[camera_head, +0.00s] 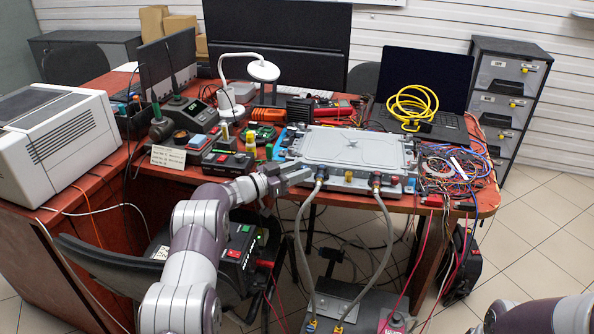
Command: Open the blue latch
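A flat silver-grey metal unit (352,147) lies on the red-brown table. Two grey hoses (300,240) run from connectors on its front edge down to a dark box on the floor. The left connector (319,181) shows a small blue part, and the right one (377,182) is reddish. Which blue part is the latch is too small to tell, and whether it is open or closed does not show. My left gripper (297,174) is at the unit's front left corner, just left of the left connector. Its finger gap is unclear. My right arm shows at the bottom right; its gripper is out of frame.
Tangled wires (455,168) lie right of the unit. A laptop (425,90) with a coiled yellow cable (412,104) stands behind. Small devices and a white lamp (262,71) crowd the left and back. A chair (110,270) stands front left.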

